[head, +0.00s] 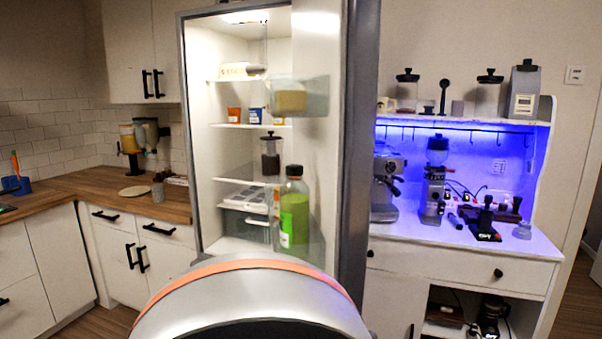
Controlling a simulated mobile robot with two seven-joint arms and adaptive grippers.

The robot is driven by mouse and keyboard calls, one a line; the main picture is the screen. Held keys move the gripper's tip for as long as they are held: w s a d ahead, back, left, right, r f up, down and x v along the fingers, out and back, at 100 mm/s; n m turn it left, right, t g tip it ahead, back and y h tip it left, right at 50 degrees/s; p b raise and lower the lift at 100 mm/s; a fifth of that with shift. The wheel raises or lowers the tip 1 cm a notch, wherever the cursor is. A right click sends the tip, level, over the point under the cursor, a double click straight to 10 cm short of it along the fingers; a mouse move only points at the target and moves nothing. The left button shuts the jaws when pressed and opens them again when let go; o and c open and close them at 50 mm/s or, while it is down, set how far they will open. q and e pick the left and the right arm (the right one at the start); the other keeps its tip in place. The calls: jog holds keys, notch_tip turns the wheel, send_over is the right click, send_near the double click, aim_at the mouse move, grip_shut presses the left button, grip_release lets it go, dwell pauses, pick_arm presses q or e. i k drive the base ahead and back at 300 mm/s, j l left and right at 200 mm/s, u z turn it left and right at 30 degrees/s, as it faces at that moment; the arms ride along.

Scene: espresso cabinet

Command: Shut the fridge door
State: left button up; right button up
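The tall fridge (196,150) stands in the middle of the head view with its lit interior showing. Its door (357,150) stands open on the right side, swung out toward me, and I see its inner face and grey edge. Clear bins on the door's inner side hold a green bottle (294,212) and a yellowish item (291,101). Neither of my grippers is in view. The lower part of the fridge and door is hidden behind a rounded grey part of my own body with an orange band.
Fridge shelves hold small tubs (234,115) and a dark jar (270,155). A wooden counter (95,195) with white cabinets is on the left. A white espresso cabinet (470,265) with machines stands right, partly behind the door. Some wooden floor shows at lower left.

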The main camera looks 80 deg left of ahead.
aim_at(336, 43)
jog(key=i+u, duration=0.15)
jog(key=u, duration=0.35)
jog(key=i+u, duration=0.2)
jog(key=u, duration=0.3)
jog(key=i+l+u, duration=0.15)
jog(key=u, duration=0.3)
jog(key=i+l+u, duration=0.1)
jog(key=u, duration=0.35)
jog(key=i+l+u, duration=0.15)
jog(key=u, duration=0.3)
jog(key=i+l+u, duration=0.15)
jog(key=u, duration=0.3)
jog(key=i+l+u, duration=0.2)
jog(key=l+u, duration=0.15)
jog(key=i+l+u, duration=0.15)
jog(key=l+u, duration=0.15)
